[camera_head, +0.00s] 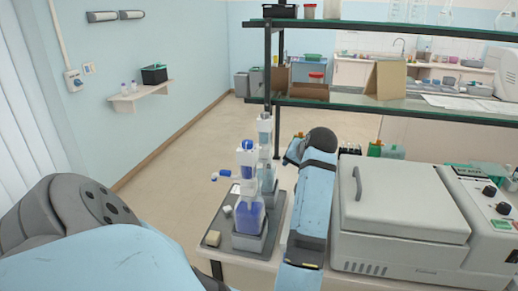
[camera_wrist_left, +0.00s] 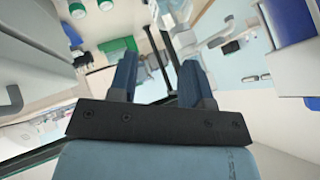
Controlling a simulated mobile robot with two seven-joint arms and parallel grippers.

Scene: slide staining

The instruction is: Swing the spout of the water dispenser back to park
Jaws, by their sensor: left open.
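Two bottle-top dispensers stand on a grey tray (camera_head: 219,226). The front dispenser (camera_head: 250,213) holds blue liquid and has a blue spout (camera_head: 222,177) pointing left. The dispenser behind (camera_head: 267,172) looks pale and clear, and is probably the water one; its spout is hard to make out. My left gripper (camera_head: 292,150) is just right of the rear dispenser, mostly hidden by my own wrist. In the left wrist view my left gripper (camera_wrist_left: 160,75) has two blue fingers apart with nothing between them. My right gripper is not in view.
A large white lidded machine (camera_head: 405,210) stands close right of my left forearm. Green-capped bottles (camera_head: 375,149) stand behind it. A shelf rack with a dark post (camera_head: 267,70) rises just behind the dispensers. A small yellowish block (camera_head: 212,238) lies at the tray's front left.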

